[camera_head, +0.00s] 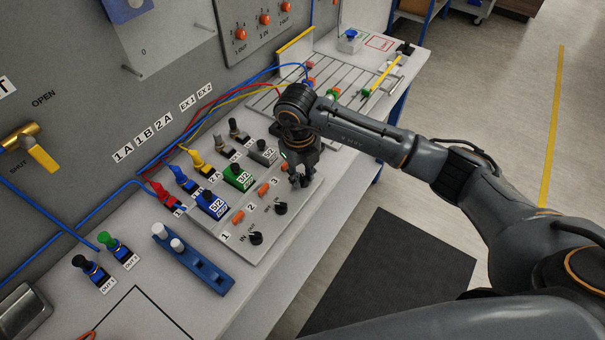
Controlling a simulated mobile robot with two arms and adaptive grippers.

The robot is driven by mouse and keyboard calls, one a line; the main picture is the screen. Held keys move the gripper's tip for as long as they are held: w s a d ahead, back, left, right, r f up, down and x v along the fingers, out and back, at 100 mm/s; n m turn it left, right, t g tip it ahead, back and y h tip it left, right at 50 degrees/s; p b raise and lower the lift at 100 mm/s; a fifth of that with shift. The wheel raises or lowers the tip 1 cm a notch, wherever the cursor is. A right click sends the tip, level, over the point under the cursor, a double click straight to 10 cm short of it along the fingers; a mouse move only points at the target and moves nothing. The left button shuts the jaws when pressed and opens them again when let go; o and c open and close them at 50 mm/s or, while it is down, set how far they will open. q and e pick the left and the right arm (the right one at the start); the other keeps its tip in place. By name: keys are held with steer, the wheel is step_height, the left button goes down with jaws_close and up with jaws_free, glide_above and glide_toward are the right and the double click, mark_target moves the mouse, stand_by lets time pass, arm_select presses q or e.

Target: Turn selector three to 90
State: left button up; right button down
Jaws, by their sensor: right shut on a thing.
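The slanted grey panel (243,258) carries small orange selectors in a row beside the labels 1, 2 and 3. Selector one (238,217) and selector two (263,190) show clearly. My right gripper (300,179) points down over that far end of the row and is shut on selector three. My left gripper is out of view.
Black knobs (256,238) (281,208) stand along the panel's front edge. A blue rail with white knobs (205,268) lies to the left. A slotted plate (270,101) lies beyond my gripper.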

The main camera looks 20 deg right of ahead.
steer(key=c, duration=1.1)
jaws_free()
steer(key=r, duration=1.2)
steer(key=shift+s+a, duration=0.1)
steer(key=shift+a, duration=0.25)
